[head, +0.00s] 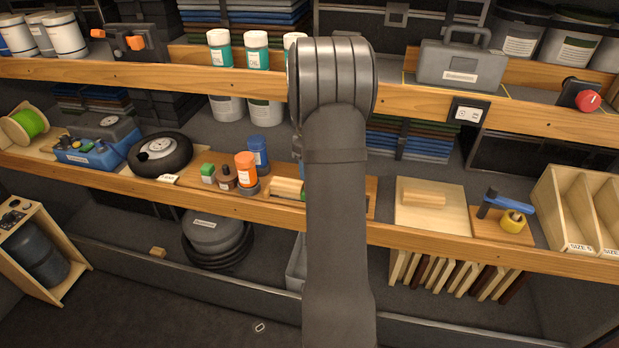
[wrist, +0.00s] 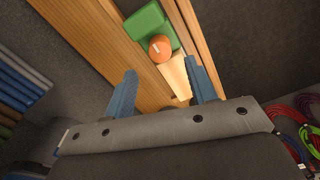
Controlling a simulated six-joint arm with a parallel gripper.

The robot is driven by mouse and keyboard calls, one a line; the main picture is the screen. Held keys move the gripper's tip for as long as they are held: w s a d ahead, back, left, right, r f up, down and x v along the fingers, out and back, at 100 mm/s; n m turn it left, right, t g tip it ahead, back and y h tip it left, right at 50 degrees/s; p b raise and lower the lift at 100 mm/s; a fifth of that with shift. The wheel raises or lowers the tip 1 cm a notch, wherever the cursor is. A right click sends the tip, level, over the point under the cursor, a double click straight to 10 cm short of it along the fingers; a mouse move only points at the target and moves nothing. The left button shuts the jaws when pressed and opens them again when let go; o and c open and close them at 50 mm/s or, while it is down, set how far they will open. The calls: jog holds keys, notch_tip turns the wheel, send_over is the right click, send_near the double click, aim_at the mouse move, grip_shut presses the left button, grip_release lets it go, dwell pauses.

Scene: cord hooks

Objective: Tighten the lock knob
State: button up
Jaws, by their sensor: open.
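In the wrist view an orange-brown round knob (wrist: 160,48) sits against a green block (wrist: 148,27) on a wooden shelf strip; it may be the lock knob, but I cannot be sure. A pale wooden bar (wrist: 179,76) extends from the knob towards my gripper. My gripper (wrist: 163,86) is open, its two blue-grey fingers apart with the bar's near end in view between them; no contact shows. In the head view my arm hides the gripper and most of this fixture; a pale wooden piece (head: 286,187) shows left of the arm.
A red knob (head: 589,100) is on the upper shelf's right end. Coloured cords (wrist: 291,133) hang at the wrist view's right.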

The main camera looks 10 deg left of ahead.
notch_tip(320, 180, up, 6)
jog(key=shift+f, duration=0.15)
dwell(0.3)
notch_tip(320, 180, down, 12)
jog(key=shift+r, duration=0.1)
jog(key=shift+f, duration=0.2)
jog(key=shift+n, duration=0.5)
jog(key=shift+m, duration=0.3)
